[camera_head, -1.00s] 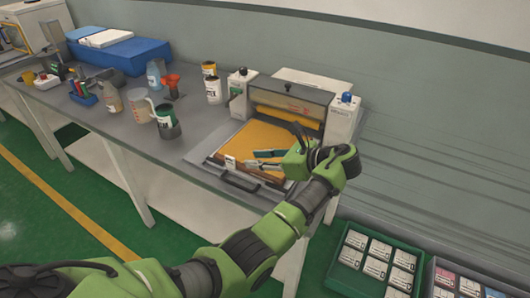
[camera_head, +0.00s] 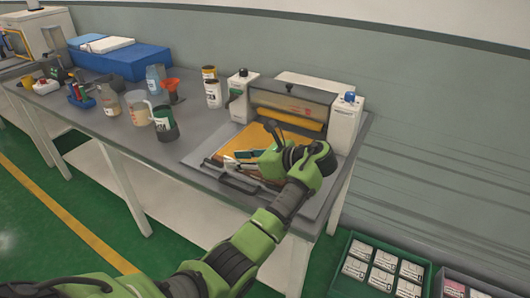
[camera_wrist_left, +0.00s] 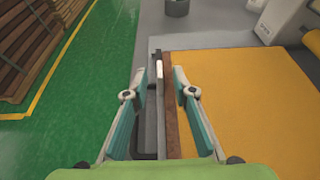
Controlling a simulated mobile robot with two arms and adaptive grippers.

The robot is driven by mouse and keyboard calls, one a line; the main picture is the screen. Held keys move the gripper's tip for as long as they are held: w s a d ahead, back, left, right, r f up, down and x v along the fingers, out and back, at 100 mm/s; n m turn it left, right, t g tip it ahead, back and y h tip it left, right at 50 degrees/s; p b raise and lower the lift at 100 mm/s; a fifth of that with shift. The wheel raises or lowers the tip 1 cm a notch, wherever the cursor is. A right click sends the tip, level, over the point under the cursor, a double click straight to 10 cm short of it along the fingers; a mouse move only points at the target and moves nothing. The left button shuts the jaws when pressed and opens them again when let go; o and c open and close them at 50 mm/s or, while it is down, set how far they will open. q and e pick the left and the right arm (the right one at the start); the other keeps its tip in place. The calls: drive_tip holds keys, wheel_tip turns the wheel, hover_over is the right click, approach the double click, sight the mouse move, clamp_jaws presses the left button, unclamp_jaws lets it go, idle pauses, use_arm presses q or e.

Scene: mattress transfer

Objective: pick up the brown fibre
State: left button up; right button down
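The brown fibre appears as a narrow brown strip (camera_wrist_left: 171,105) in the left wrist view. It runs lengthwise along the left edge of a flat orange-yellow sheet (camera_wrist_left: 245,100). My left gripper (camera_wrist_left: 165,80) is open, with one teal finger on each side of the strip and nothing held. In the head view my left gripper (camera_head: 238,158) is over the front of the sheet (camera_head: 255,138), and the arm and hand hide part of it. I cannot tell exactly how far the fingertips are above the strip. My right gripper is not in view.
The sheet lies before a roller machine (camera_head: 290,105) on a grey table (camera_head: 195,150). A dark handle (camera_head: 238,186) is at the front edge. Cups, bottles and a blue box (camera_head: 120,58) stand to the left. A green crate (camera_head: 345,285) is at the lower right.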

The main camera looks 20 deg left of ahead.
use_arm(q)
clamp_jaws()
drive_tip(key=shift+r, duration=0.1)
